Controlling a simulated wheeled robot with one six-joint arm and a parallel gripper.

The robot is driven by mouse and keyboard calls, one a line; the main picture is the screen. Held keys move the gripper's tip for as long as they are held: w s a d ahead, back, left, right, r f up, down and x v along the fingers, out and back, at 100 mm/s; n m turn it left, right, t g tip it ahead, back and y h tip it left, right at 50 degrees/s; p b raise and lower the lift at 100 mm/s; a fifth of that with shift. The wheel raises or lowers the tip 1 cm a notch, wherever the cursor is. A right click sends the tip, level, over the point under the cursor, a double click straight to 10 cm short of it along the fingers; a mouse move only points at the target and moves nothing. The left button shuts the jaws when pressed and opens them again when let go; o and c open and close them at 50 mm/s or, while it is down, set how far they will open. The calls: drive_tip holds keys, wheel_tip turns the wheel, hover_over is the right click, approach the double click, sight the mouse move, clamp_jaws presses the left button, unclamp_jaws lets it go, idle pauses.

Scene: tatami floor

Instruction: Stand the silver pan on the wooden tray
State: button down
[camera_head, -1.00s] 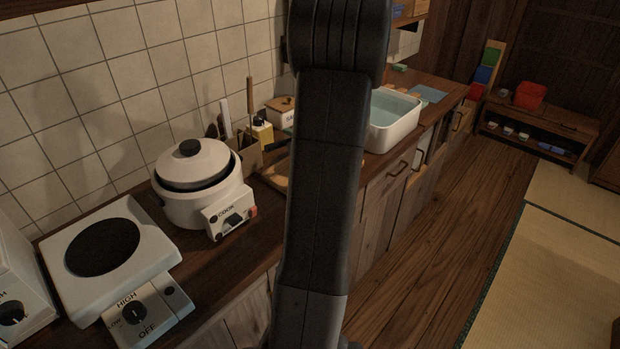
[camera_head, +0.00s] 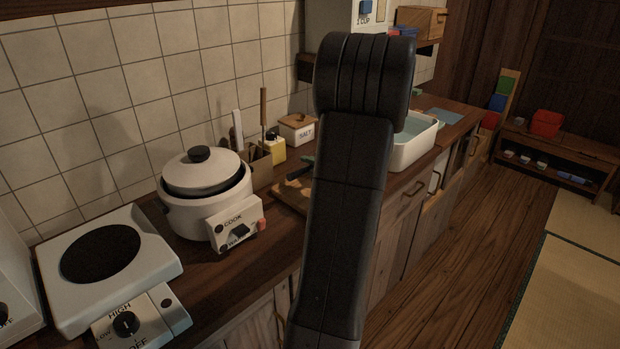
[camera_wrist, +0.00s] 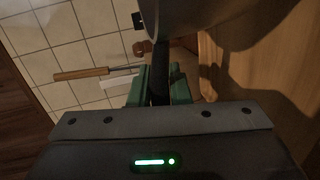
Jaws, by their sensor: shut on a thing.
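The silver pan (camera_wrist: 205,14) shows only in part, at the top of the wrist view, as a grey curved body with a dark handle (camera_wrist: 160,88). My gripper (camera_wrist: 159,82), with green finger pads, is shut on that handle. A flat wooden board (camera_head: 289,197) lies on the counter behind my arm, partly covered. I cannot tell whether it is the wooden tray.
A white rice cooker (camera_head: 196,212) and a hotplate (camera_head: 125,262) stand on the counter at left. A utensil holder (camera_head: 259,172), a salt box (camera_head: 298,130) and a water-filled basin (camera_head: 411,148) stand farther along. The wooden floor (camera_head: 455,250) at right is clear.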

drive_tip(key=shift+f, duration=1.55)
drive_tip(key=c, duration=1.3)
unclamp_jaws()
drive_tip(key=shift+c, duration=0.2)
drive_tip(key=v, duration=1.2)
drive_tip(key=shift+p, duration=0.35)
drive_tip(key=shift+w, duration=0.1)
